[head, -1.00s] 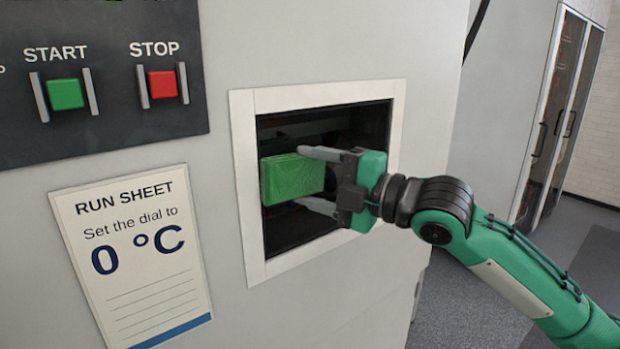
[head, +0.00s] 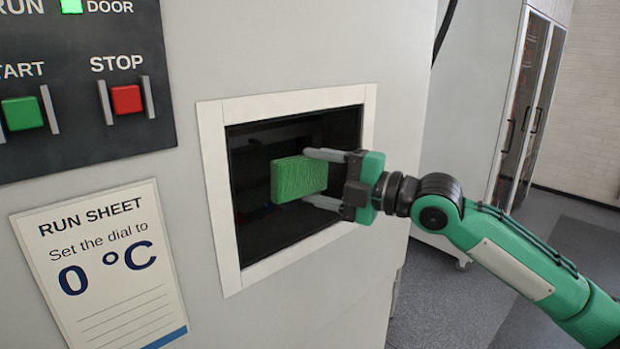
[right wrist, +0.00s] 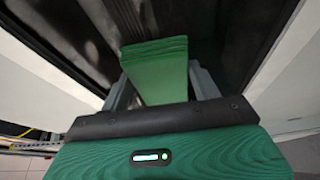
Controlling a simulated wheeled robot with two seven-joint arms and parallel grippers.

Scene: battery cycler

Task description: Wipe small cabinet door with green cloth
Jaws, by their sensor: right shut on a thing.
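The green cloth (head: 299,180) is a folded block held between the fingers of my right gripper (head: 325,178), which is shut on it. In the right wrist view the cloth (right wrist: 157,75) sits between the two grey fingers. The small cabinet door (head: 260,225) is a dark, glossy panel inside a white square frame. The cloth is in front of the dark panel; whether it touches the panel I cannot tell. My left gripper is not in view.
The white frame (head: 212,165) borders the dark panel. To the left are a green start button (head: 22,113), a red stop button (head: 126,99) and a run sheet (head: 105,265) reading 0 °C. Grey floor (head: 440,300) is clear at right.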

